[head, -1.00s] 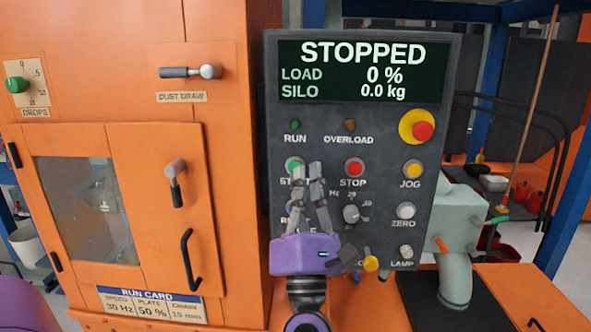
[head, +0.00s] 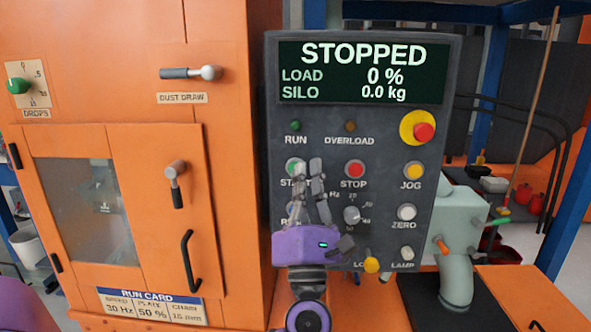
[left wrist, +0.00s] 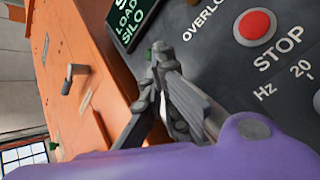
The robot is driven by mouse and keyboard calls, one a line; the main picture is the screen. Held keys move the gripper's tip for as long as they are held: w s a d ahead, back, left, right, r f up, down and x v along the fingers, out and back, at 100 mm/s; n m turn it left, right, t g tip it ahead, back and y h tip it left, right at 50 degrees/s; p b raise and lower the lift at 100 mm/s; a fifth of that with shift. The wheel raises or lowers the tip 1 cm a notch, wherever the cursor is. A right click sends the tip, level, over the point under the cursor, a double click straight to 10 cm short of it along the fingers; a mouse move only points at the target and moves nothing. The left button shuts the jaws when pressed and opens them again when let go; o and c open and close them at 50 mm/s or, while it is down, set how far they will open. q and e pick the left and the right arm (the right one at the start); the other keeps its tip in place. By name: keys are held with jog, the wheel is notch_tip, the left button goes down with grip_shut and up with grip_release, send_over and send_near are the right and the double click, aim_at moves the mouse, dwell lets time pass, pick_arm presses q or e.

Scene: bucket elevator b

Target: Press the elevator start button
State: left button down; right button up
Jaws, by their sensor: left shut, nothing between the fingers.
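The green start button (head: 293,166) is on the left of the dark control panel (head: 455,75), above a partly covered START label. The panel's screen (head: 365,70) reads STOPPED, load 0 %, silo 0.0 kg. My left gripper (head: 315,166) is shut and empty, its fingers pointing up. My right gripper is not in view.
A yellow-ringed red emergency button (head: 424,132), yellow jog button (head: 414,171), grey knob (head: 352,215) and white zero button (head: 406,212) are close by on the panel. The orange cabinet (head: 230,120) with handles stands left. A grey-green pipe housing (head: 460,220) is at right.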

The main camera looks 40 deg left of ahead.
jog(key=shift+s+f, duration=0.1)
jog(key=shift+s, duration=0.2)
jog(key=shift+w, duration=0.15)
pick_arm(q)
jog(key=shift+w+a, duration=0.25)
jog(key=shift+w, duration=0.15)
dwell(0.6)
jog(key=shift+w, duration=0.1)
